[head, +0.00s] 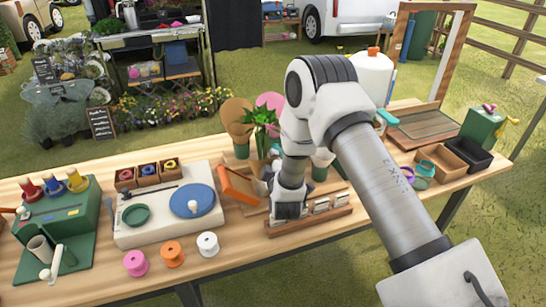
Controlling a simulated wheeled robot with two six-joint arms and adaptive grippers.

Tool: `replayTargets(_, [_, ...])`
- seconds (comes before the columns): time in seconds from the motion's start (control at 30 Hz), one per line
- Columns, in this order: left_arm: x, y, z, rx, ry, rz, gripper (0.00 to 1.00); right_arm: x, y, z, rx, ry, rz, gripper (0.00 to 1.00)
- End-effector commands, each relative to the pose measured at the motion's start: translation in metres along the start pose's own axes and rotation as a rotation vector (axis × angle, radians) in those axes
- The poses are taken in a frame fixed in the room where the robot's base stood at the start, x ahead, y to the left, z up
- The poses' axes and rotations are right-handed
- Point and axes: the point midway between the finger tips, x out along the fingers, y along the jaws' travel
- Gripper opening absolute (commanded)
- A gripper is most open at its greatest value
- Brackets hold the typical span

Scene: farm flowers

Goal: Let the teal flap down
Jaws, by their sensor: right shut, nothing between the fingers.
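My right gripper (289,211) points down at the middle of the table, its fingers shut and empty. It is just above or at the left part of a low wooden rack (338,222) with white cards; I cannot tell whether they touch. A small teal piece (388,117) shows beyond my right arm, near the white jug. I cannot tell whether it is the flap, or whether it is raised. An orange panel (238,186) leans tilted just left of the gripper. My right arm hides part of the table behind it. My left gripper is not in view.
A white board with a blue disc (193,200) lies to the left, with several spools (172,254) in front. A potted plant (262,127) and a white jug (372,77) stand behind. Open boxes (441,160) and a green box (482,126) are at right.

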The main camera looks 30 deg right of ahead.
Motion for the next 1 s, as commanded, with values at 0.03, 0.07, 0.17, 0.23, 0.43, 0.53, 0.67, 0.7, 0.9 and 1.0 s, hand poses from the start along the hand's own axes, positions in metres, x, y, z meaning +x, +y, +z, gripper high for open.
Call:
replayTargets(0.03, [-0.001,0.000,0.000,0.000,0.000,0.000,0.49,0.001,0.002,0.003,0.015,-0.003,-0.003,0.00])
replayTargets(0.07, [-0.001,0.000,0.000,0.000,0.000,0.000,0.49,0.001,0.003,0.004,0.027,-0.003,-0.006,0.00])
replayTargets(0.17, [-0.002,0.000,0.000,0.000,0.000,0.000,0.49,0.002,0.005,0.011,0.076,-0.003,-0.017,0.00])
replayTargets(0.23, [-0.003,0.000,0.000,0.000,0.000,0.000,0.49,0.004,0.007,0.016,0.119,-0.003,-0.028,0.00])
replayTargets(0.43, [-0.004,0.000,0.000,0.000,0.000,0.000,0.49,0.007,0.009,0.032,0.215,-0.003,-0.053,0.00])
replayTargets(0.53, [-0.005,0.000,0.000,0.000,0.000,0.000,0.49,0.010,0.010,0.040,0.214,-0.002,-0.052,0.00])
replayTargets(0.67, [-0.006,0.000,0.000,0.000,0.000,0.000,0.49,0.012,0.009,0.050,0.213,-0.002,-0.053,0.00])
replayTargets(0.7, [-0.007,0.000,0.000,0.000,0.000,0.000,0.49,0.013,0.009,0.053,0.213,-0.003,-0.053,0.00])
replayTargets(0.9, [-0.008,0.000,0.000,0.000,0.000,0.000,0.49,0.016,0.008,0.064,0.212,-0.002,-0.052,0.00])
replayTargets(1.0, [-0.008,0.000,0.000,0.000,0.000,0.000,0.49,0.017,0.007,0.067,0.211,-0.001,-0.052,0.00])
